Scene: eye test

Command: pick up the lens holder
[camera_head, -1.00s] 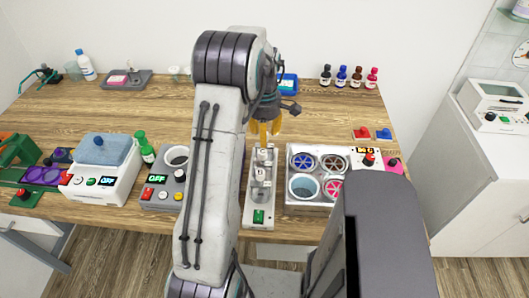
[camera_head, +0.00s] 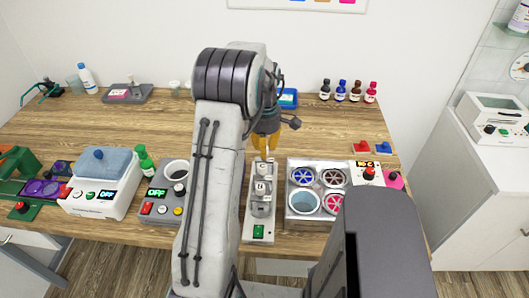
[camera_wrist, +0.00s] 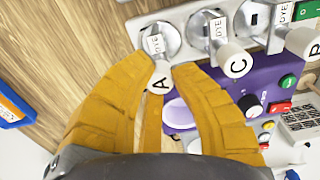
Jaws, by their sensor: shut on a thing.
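My gripper (camera_head: 265,152) points down at the back end of a narrow grey rack (camera_head: 248,228) at the table's front middle. In the wrist view, its yellow fingers (camera_wrist: 163,80) are closed around the end of a white peg marked A (camera_wrist: 160,71). This peg still sits at a round metal seat of the grey rack (camera_wrist: 187,16), beside white pegs marked C (camera_wrist: 236,60) and B (camera_wrist: 302,41). The seats carry DYE labels. I cannot tell whether the peg marked A is the lens holder; no other thing is clearly that.
A metal box with round wells (camera_head: 318,165) stands close right of the rack. A grey device (camera_head: 155,210) with a cup stands left, partly behind my arm. Small bottles (camera_head: 341,92) line the back right.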

